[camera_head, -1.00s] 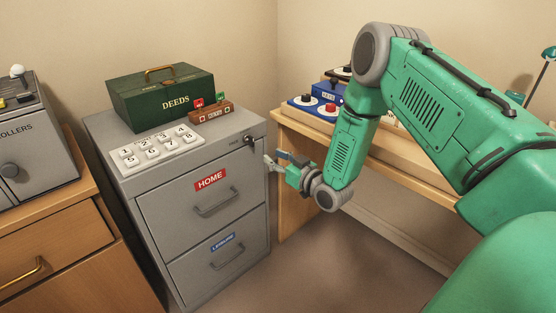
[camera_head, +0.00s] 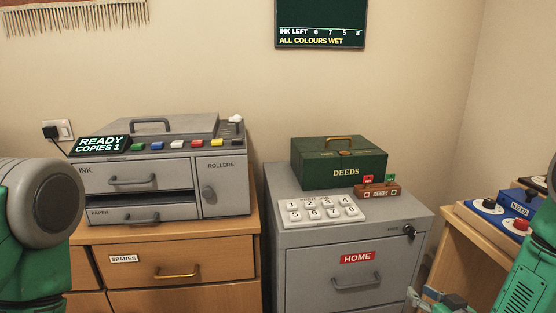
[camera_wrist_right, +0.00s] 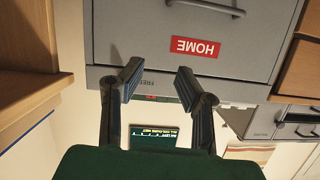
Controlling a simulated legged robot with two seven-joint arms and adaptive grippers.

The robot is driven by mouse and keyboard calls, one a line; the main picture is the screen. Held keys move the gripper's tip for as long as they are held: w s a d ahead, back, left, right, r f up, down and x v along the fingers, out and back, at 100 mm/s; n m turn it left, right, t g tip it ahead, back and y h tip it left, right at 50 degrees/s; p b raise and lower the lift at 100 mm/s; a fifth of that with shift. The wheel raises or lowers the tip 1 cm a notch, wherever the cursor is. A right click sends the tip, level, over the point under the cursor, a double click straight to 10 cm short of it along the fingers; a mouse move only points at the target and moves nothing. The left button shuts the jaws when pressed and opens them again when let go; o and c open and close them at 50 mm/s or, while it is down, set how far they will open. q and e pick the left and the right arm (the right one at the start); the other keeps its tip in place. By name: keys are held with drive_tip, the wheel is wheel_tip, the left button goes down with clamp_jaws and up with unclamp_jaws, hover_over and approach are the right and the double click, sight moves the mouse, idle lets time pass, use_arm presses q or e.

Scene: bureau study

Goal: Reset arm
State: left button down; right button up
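My right arm (camera_head: 528,260) enters at the right edge of the head view. Its gripper (camera_head: 438,300) shows at the bottom edge, partly cut off, in front of the grey filing cabinet's right side. In the right wrist view the right gripper (camera_wrist_right: 158,82) has its two fingers apart with nothing between them. The cabinet's HOME drawer (camera_wrist_right: 240,38) appears upside down beyond the fingers. A part of my left arm (camera_head: 38,225) shows at the left edge; its gripper is out of the picture.
The grey filing cabinet (camera_head: 400,215) bears a green DEEDS box (camera_head: 340,165) and a number pad (camera_head: 320,209). A grey copier (camera_head: 165,170) stands on a wooden drawer unit (camera_head: 225,262) to the left. A wooden desk (camera_head: 462,240) is at right.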

drive_tip(key=s+a+f+g+p, duration=0.1)
drive_tip(key=s+a+f+g, duration=0.3)
drive_tip(key=s, duration=0.5)
drive_tip(key=s+a+f+g+p, duration=0.2)
drive_tip(key=s+a+g, duration=0.25)
drive_tip(key=s, duration=0.35)
drive_tip(key=s+a+g+h+p, duration=0.1)
drive_tip(key=s+g, duration=0.4)
drive_tip(key=s, duration=1.1)
drive_tip(key=shift+s+a+r+h+p, duration=0.25)
drive_tip(key=shift+a+h+p, duration=0.05)
